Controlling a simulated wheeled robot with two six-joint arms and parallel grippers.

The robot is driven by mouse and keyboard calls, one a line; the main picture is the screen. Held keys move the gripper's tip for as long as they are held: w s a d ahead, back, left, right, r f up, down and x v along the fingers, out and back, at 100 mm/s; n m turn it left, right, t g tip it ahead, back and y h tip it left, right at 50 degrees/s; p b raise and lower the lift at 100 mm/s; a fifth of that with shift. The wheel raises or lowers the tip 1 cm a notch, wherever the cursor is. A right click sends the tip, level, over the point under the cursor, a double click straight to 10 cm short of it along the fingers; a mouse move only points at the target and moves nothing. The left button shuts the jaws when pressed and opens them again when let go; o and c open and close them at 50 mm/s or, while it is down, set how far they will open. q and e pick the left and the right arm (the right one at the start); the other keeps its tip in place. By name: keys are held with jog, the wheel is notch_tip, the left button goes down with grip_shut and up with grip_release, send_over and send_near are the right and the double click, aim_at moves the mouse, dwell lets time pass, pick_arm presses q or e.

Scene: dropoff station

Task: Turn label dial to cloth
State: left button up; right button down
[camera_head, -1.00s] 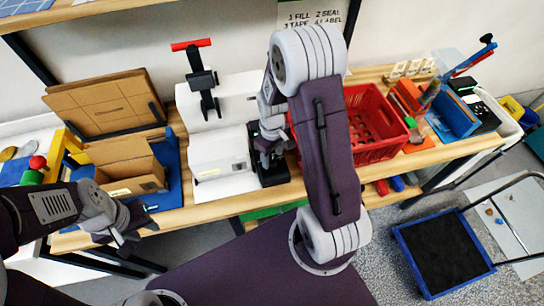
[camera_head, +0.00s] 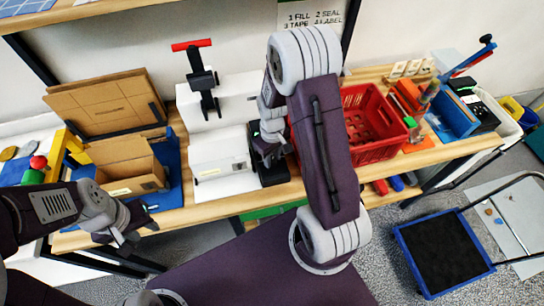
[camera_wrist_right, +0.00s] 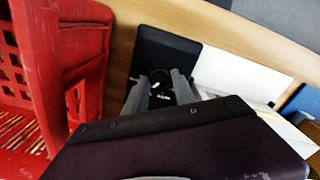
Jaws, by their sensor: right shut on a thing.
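The label dial (camera_wrist_right: 178,76) is a dark round knob with small white marks on a flat black plate (camera_wrist_right: 148,52). In the head view it belongs to the black unit (camera_head: 272,176) beside the white box; my gripper hides the dial there. My right gripper (camera_wrist_right: 164,92) is shut on the dial, one finger on either side of it. It also shows in the head view (camera_head: 270,158). The marks are too small to read, so I cannot tell the setting. My left gripper (camera_head: 136,222) is open and empty in front of the table's left part.
The red crate (camera_head: 372,122) stands right of the black unit, close to my right arm. White machines (camera_head: 222,160) stand to its left. An open cardboard box (camera_head: 130,172) sits on a blue mat at the left. A blue-rimmed cart (camera_head: 401,247) stands on the floor at the right.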

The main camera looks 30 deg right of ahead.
aim_at(272, 160)
jog(key=m+p, duration=0.1)
jog(key=m, duration=0.3)
jog(key=shift+r, duration=0.1)
jog(key=m, duration=0.4)
jog(key=shift+m+p, duration=0.3)
jog(key=shift+p, duration=0.05)
jog(key=shift+m, duration=0.3)
jog(key=c, duration=1.1)
grip_release()
jog(key=shift+o, duration=0.2)
notch_tip(272, 160, up, 9)
